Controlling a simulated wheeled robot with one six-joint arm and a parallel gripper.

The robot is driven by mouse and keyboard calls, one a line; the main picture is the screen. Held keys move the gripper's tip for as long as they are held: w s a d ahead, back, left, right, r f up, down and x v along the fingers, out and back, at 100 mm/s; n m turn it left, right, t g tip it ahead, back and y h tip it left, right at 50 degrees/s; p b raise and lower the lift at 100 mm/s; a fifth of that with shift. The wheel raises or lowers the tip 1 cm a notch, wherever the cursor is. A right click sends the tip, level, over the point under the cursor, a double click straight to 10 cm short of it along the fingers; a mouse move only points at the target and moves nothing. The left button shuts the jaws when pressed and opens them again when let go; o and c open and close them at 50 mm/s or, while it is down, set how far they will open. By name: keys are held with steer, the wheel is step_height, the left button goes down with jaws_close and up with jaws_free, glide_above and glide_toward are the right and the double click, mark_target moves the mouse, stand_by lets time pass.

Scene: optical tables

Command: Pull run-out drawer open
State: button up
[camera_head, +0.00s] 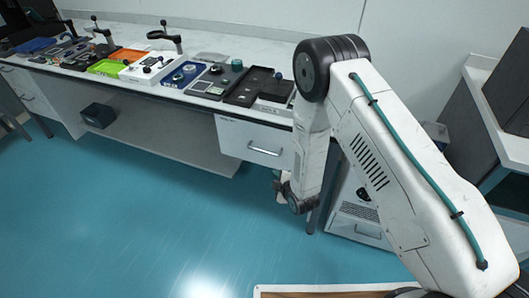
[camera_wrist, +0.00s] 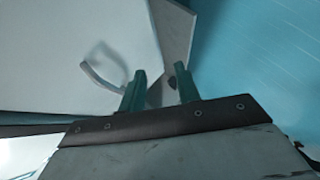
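A white drawer front (camera_head: 253,142) with a metal bar handle (camera_head: 264,151) sits under the right part of the long table. Its small label is too small to read, and it looks shut. My gripper (camera_head: 283,188) hangs low at the drawer's right, partly hidden by my arm. In the wrist view my gripper (camera_wrist: 159,70) has two green fingers, apart with nothing between them. A curved grey handle (camera_wrist: 98,76) on a pale panel (camera_wrist: 60,50) lies left of the fingers, apart from them.
The long table (camera_head: 215,42) carries trays and instruments, including a green tray (camera_head: 107,68). A dark box (camera_head: 97,115) sits on the low shelf. A white cabinet unit (camera_head: 358,212) stands right of my gripper. The blue floor (camera_head: 130,220) in front is clear.

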mark_target(264, 151)
step_height(264, 151, up, 6)
steer(key=w+a+n+t+y, duration=0.2)
steer(key=w+n+t, duration=0.1)
steer(key=t, duration=0.1)
steer(key=x, duration=0.7)
steer(key=shift+w+d+r, duration=0.1)
steer(key=shift+w, duration=0.1)
jaws_close()
